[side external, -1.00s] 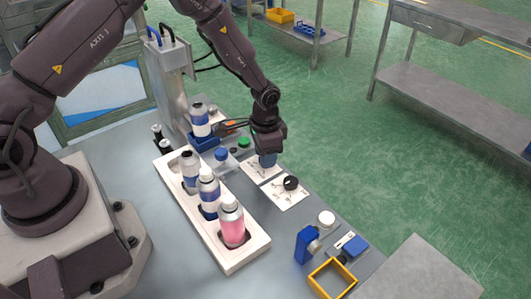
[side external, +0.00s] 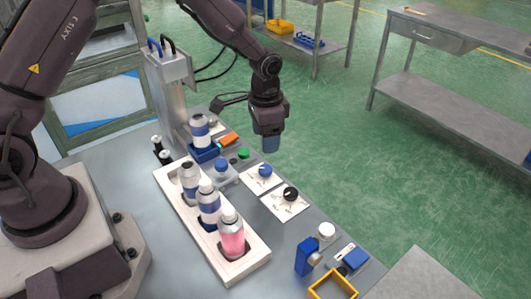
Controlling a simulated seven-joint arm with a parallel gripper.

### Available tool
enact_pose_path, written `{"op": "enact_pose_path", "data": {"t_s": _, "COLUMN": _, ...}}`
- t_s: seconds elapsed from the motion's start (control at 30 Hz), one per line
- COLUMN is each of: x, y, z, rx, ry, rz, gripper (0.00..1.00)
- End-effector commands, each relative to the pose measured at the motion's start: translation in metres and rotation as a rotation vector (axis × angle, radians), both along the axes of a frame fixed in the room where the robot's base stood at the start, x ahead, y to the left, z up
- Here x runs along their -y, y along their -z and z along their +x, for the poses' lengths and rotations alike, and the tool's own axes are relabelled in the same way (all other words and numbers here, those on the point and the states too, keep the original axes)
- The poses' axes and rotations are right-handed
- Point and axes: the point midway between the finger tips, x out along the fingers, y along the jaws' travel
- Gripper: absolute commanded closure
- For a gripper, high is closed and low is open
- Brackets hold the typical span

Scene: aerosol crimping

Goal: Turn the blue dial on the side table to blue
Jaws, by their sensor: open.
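The blue dial (side external: 265,170) sits on a white marked plate on the table near its far right edge. Its pointer direction and the plate's markings are too small to read. My gripper (side external: 270,146) is raised above and a little behind the dial, clear of it. Its blue-grey fingers point down and are open, with nothing seen between them.
A black dial (side external: 290,194) on a similar plate lies just in front. A white rack (side external: 250,262) holds several cans to the left. A blue holder (side external: 307,256) and yellow frame (side external: 333,287) stand near the front. The air around my gripper is free.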

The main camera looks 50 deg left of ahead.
Motion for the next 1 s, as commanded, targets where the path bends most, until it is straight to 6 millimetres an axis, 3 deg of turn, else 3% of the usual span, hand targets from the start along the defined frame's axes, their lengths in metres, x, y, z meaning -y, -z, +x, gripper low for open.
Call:
{"op": "enact_pose_path", "data": {"t_s": 0.1, "x": 0.000, "y": -0.021, "z": 0.000, "rx": 0.003, "ry": 0.000, "rz": 0.000, "gripper": 0.39}}
{"op": "enact_pose_path", "data": {"t_s": 0.23, "x": 0.000, "y": -0.033, "z": 0.000, "rx": 0.001, "ry": 0.000, "rz": 0.001, "gripper": 0.39}}
{"op": "enact_pose_path", "data": {"t_s": 0.7, "x": 0.000, "y": -0.037, "z": -0.002, "rx": -0.010, "ry": -0.023, "rz": -0.001, "gripper": 0.39}}
{"op": "enact_pose_path", "data": {"t_s": 0.8, "x": 0.000, "y": -0.032, "z": -0.024, "rx": -0.068, "ry": -0.066, "rz": 0.000, "gripper": 0.39}}
{"op": "enact_pose_path", "data": {"t_s": 1.0, "x": -0.005, "y": -0.084, "z": -0.068, "rx": -0.047, "ry": -0.162, "rz": 0.022, "gripper": 0.39}}
